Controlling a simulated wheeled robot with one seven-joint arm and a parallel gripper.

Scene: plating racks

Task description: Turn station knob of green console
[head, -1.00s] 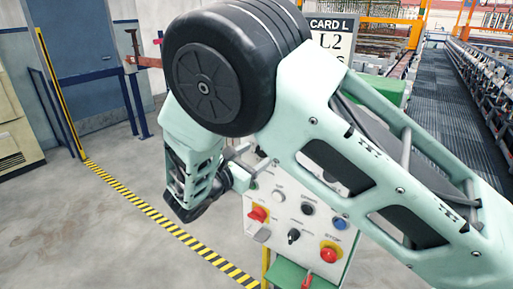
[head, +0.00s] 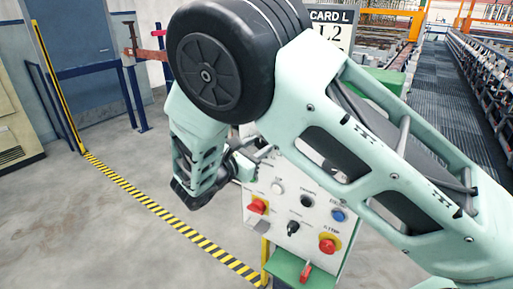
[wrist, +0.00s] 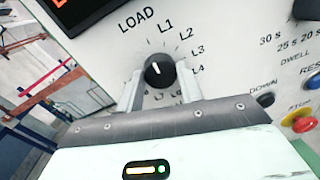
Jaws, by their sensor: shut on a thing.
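The green console shows in the head view with a pale panel (head: 270,229) and a green lower part (head: 288,270). In the wrist view the black station knob (wrist: 160,72) sits in a ring of marks, with LOAD at upper left and L1 to L4 running clockwise on the right. Its white pointer line points up and slightly left. My gripper (wrist: 160,84) has one finger on each side of the knob and is shut on it. In the head view my gripper (head: 248,160) is at the panel's upper left, and my arm hides the knob.
A dark display (wrist: 85,12) is above left of the knob. Open floor (head: 110,240) with a yellow-black stripe lies left.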

